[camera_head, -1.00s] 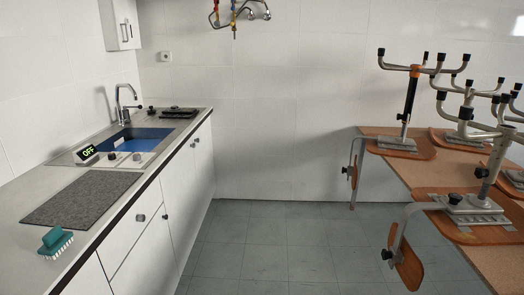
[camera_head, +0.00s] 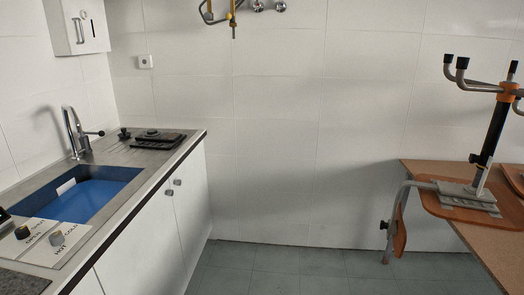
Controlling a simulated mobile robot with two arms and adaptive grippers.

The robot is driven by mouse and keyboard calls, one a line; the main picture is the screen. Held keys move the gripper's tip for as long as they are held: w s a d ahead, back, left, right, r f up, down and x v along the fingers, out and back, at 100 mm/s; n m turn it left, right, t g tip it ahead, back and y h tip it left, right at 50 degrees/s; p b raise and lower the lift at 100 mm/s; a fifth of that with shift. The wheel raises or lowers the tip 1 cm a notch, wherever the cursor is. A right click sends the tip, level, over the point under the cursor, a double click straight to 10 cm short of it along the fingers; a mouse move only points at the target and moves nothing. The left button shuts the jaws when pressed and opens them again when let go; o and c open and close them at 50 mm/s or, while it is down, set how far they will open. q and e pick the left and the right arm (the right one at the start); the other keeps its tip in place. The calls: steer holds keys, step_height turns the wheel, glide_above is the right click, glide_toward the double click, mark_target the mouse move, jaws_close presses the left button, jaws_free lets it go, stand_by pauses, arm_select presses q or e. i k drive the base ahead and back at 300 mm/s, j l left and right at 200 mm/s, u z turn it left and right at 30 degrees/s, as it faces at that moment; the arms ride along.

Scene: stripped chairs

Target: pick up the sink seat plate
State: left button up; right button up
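A dark flat plate-like piece (camera_head: 160,138) lies on the ribbed drainboard behind the sink, near the counter's far end. A small black knob (camera_head: 124,133) stands just to its left. This looks like the sink seat plate, but its detail is too small to be sure. The sink basin (camera_head: 105,181) is blue inside, with a small white rectangular piece (camera_head: 66,186) at its left wall. Neither of my grippers is in view.
A tap (camera_head: 75,134) stands behind the basin. At right, an upturned chair (camera_head: 482,150) rests on a wooden table (camera_head: 435,172). Floor (camera_head: 300,268) between is clear.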

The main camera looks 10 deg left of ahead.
mark_target(152, 139)
steer(key=i+u, duration=0.15)
steer(key=i, duration=0.45)
steer(key=i+l+u, duration=0.1)
steer(key=i, duration=0.5)
steer(key=i+l+u, duration=0.15)
steer(key=i, duration=0.45)
steer(key=l, duration=0.1)
